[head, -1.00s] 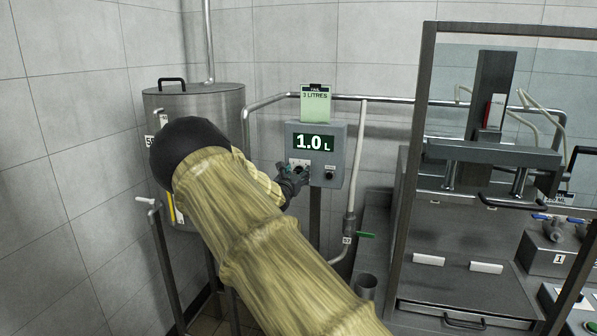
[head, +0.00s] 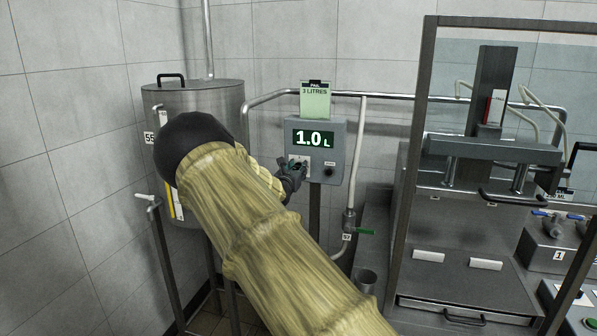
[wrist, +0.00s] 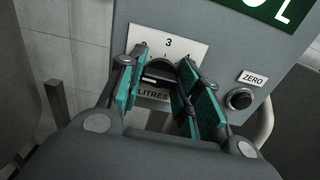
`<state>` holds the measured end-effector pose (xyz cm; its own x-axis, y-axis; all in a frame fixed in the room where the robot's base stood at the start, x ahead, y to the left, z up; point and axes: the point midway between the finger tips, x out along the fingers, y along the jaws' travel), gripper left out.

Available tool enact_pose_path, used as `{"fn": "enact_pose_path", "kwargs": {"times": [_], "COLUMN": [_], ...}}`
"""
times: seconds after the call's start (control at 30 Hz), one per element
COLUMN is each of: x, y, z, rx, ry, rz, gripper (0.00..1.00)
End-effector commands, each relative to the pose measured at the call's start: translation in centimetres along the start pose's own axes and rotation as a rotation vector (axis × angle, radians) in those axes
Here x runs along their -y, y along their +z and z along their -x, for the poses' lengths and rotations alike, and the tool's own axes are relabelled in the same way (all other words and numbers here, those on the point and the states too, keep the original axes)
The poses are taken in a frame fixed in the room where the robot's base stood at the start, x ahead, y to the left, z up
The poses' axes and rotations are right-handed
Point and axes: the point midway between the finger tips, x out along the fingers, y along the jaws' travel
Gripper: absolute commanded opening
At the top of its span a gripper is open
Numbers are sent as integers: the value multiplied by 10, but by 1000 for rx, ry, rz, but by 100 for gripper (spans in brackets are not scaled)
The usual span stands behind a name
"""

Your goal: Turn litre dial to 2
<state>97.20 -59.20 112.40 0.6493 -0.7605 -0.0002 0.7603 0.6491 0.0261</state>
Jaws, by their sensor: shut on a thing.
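The litre dial (wrist: 157,77) is a dark knob on a white plate marked "3" and "LITRES" in the wrist view. It sits on a grey control box (head: 338,143) whose display (head: 312,139) reads 1.0 L. My gripper (wrist: 160,85) is at the plate with its teal-padded fingers either side of the knob, shut on it. In the head view my gripper (head: 295,172) covers most of the knob. The fingers hide part of the plate, so the pointer's exact setting cannot be told.
A black ZERO button (wrist: 239,97) is close right of my fingers. A green card (head: 314,101) reading "3 LITRES" stands above the box.

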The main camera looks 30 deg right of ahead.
Motion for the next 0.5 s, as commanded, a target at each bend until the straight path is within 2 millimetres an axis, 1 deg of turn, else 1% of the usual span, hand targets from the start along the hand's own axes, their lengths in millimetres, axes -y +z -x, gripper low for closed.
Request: {"fn": "enact_pose_path", "kwargs": {"times": [0.03,0.5], "x": [0,-1], "y": [-3,-9], "z": [0,2], "rx": [-1,-3], "ry": [-1,0], "rz": [-12,-240], "gripper": [10,10]}}
